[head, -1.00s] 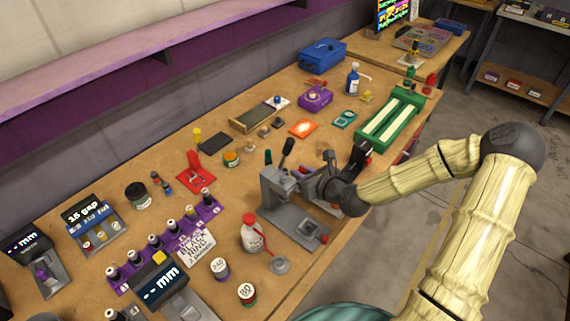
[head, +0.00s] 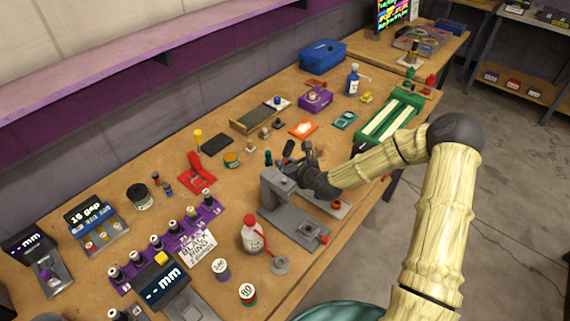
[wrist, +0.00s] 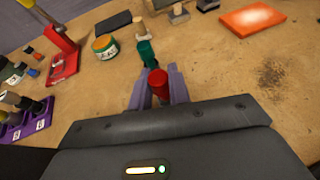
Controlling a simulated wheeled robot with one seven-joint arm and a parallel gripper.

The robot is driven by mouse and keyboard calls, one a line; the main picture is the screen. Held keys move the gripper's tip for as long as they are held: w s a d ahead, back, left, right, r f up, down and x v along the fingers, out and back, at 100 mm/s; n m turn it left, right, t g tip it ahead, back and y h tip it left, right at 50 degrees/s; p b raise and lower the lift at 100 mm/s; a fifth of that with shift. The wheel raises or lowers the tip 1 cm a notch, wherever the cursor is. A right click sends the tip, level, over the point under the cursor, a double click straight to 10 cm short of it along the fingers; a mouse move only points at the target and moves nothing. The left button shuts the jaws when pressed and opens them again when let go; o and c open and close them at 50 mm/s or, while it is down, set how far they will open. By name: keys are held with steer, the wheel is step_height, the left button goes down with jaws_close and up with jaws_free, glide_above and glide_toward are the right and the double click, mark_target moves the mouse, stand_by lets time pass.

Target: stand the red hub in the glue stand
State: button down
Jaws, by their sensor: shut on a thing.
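The red hub (wrist: 158,84) is a small red cylinder, seen in the wrist view between the two grey fingers of my gripper (wrist: 160,93). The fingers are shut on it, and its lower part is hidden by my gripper. In the head view my gripper (head: 308,152) is above the bench behind the grey press (head: 283,190), and the hub is not clear there. A dark green upright piece (wrist: 146,52) stands just beyond the hub in the wrist view. I cannot tell for sure which fixture is the glue stand.
A red lever tool (head: 196,178) and a green-labelled jar (head: 232,160) stand left of my gripper. An orange pad (head: 303,129) lies behind it. Bare bench shows on the wrist view's right.

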steer(key=shift+f, duration=0.4)
steer(key=shift+f, duration=0.15)
steer(key=c, duration=1.3)
jaws_free()
